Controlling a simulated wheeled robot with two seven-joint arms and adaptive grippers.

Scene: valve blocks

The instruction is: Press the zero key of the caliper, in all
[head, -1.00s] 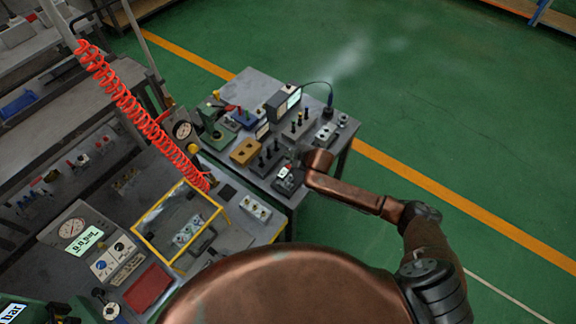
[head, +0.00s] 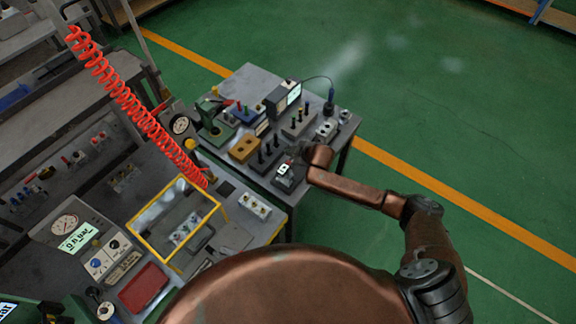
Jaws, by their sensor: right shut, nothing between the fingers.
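A small dark device with a pale patch on its top (head: 286,173) lies near the front right edge of the grey bench. It may be the caliper, but it is too small to make out its shape or a zero key. My right gripper (head: 297,157) reaches in from the right and is shut and empty, just above and behind the device. Its fingertips are small and dark, and I cannot tell whether they touch anything. My left gripper is not in view.
A yellow-brown block (head: 243,149) and a dark block with black pegs (head: 266,160) stand just left of the device. A display box (head: 284,100) stands farther back. A yellow-framed clear guard (head: 177,219) stands at front left. Green floor to the right is clear.

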